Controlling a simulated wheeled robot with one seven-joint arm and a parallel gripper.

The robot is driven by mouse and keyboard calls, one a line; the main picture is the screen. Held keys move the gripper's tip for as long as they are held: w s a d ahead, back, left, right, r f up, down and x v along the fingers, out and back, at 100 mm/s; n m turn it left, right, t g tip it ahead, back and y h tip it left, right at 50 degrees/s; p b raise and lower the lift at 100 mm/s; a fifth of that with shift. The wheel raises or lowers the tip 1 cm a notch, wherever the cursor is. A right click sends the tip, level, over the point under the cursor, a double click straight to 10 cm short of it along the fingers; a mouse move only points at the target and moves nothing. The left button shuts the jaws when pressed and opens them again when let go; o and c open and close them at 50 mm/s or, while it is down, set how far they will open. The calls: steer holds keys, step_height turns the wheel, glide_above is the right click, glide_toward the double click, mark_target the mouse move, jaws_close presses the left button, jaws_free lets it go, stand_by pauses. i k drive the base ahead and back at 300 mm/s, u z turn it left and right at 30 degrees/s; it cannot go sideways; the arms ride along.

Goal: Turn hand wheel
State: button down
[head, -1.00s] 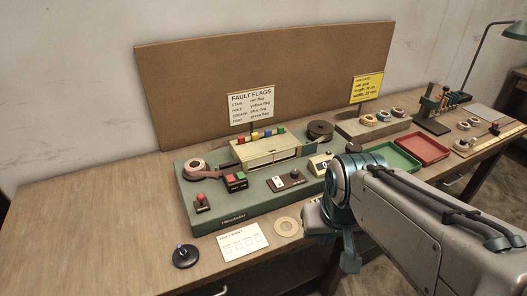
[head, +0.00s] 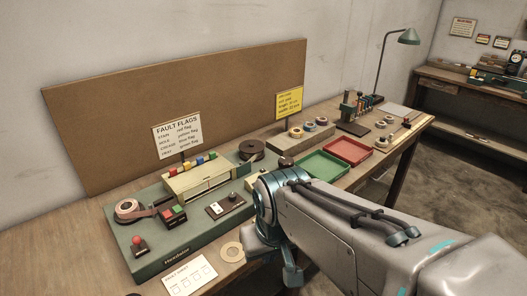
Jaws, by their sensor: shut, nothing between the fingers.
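The green tape-winding machine (head: 150,262) stands on the bench, with a tape reel (head: 129,208) at its left and a dark reel (head: 251,149) at its back right. I cannot make out a hand wheel; my arm covers the machine's right end. My gripper (head: 291,274) points down at the front of the machine, near the bench's front edge. It is shut and empty, partly hidden by my own wrist.
Green (head: 323,166) and red (head: 348,151) trays stand behind my arm.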

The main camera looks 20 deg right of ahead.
mark_target(284, 162)
steer(key=z, duration=0.35)
steer(key=k, duration=0.5)
steer(key=z, duration=1.1)
steer(key=i, duration=1.15)
steer(key=u, duration=1)
steer(key=i, duration=0.55)
steer(key=u, duration=0.55)
